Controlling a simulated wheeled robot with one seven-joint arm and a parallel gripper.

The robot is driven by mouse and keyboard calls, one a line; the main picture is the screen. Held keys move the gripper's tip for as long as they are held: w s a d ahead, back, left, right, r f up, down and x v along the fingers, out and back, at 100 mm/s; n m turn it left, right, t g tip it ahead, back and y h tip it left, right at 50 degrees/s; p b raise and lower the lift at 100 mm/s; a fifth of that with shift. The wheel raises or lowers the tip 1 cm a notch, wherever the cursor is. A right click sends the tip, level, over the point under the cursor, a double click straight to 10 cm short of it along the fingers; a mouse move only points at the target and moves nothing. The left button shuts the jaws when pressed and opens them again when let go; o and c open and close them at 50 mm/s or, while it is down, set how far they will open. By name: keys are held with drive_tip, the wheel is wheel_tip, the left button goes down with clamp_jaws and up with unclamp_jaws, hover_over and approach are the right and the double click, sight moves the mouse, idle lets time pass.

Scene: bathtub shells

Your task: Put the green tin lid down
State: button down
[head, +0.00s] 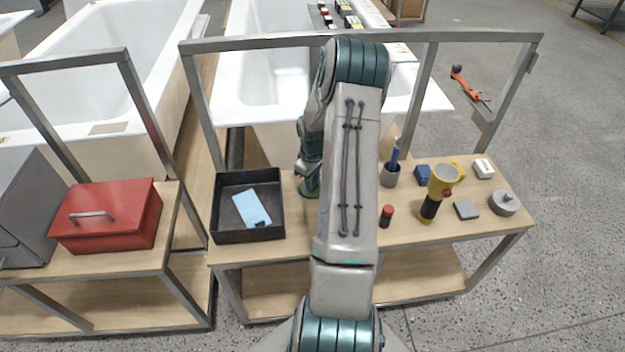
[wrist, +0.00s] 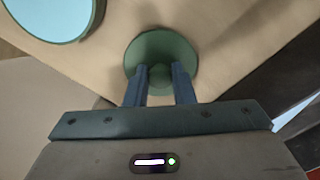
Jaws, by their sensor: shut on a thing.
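The green tin lid (wrist: 160,48) is a round dark green disc with a small knob in the middle. In the wrist view, the two fingers of my gripper (wrist: 160,78) are shut on the knob. In the head view, part of the lid (head: 310,189) shows beside my arm, low over the wooden bench top. I cannot tell whether its underside touches the wood. A round thing with a green rim and pale blue top (wrist: 50,10) sits at the wrist view's top left, apart from the lid. My arm hides much of the bench middle in the head view.
A black tray (head: 250,237) with a light blue sheet (head: 252,208) stands left of the lid. A metal frame (head: 480,38) borders the bench.

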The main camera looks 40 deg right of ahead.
drive_tip(key=shift+f, duration=0.15)
drive_tip(key=c, duration=1.2)
unclamp_jaws()
drive_tip(key=shift+c, duration=0.2)
